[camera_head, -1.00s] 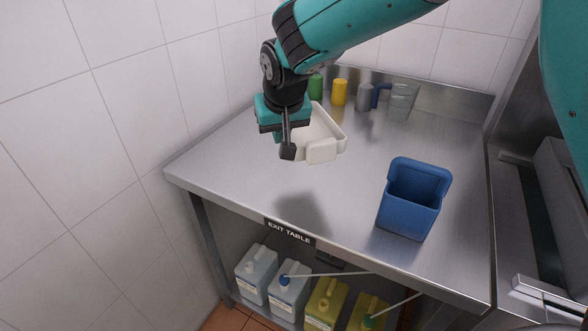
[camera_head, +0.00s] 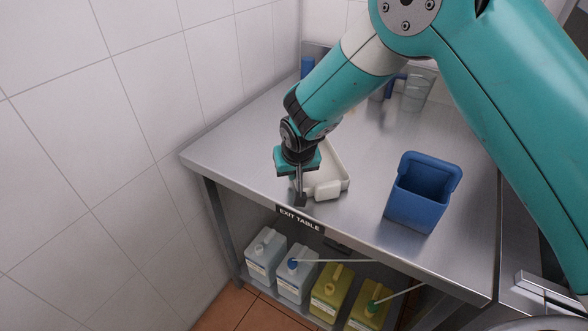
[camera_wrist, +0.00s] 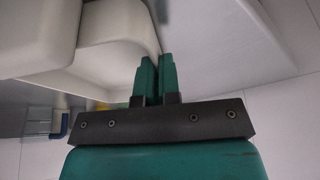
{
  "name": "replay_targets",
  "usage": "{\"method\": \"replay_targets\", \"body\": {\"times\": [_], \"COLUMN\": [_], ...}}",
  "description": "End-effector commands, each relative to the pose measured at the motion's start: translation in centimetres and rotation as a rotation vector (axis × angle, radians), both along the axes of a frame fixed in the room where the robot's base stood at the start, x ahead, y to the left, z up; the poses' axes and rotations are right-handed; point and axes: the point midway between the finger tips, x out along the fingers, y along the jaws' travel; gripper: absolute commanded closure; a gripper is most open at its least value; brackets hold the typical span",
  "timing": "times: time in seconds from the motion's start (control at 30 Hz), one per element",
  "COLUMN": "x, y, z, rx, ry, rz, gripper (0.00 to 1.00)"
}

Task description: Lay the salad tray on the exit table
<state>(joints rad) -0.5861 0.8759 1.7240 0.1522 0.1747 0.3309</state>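The salad tray (camera_head: 327,190) is a shallow white tray with a rounded tab on its near side. In the head view it is level over the front left part of the exit table (camera_head: 235,159), close to the front edge. I cannot tell whether its underside touches the steel top. My gripper (camera_head: 300,199) is at the tray's left side, shut on its wall. In the wrist view the green fingers (camera_wrist: 156,80) are close together against the white tray (camera_wrist: 115,30). My arm hides the tray's far left part.
A blue open bin (camera_head: 420,195) stands on the table to the right of the tray. A clear jug (camera_head: 416,92) and a blue item (camera_head: 307,67) are at the back. A tiled wall borders the left. Several jerrycans (camera_head: 296,272) stand below.

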Motion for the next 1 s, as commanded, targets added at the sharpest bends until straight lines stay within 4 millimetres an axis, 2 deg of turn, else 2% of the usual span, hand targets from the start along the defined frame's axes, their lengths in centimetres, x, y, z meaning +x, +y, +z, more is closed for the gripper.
{"method": "replay_targets", "body": {"times": [0.13, 0.27, 0.53, 0.67, 0.77, 1.0], "x": [0.0, 0.0, 0.0, -0.2, -0.8, -2.9], "y": [0.0, 0.0, 0.0, 0.0, -0.1, -0.5], "z": [-0.3, -0.3, -0.1, 0.7, 2.2, 7.1], "rx": [0.000, 0.000, 0.000, 0.002, 0.002, 0.003], "ry": [0.000, 0.000, 0.000, -0.003, -0.003, -0.004], "rz": [0.000, 0.000, 0.000, 0.000, 0.000, 0.001], "gripper": [1.00, 0.71, 0.71, 0.71, 0.71, 0.71]}}
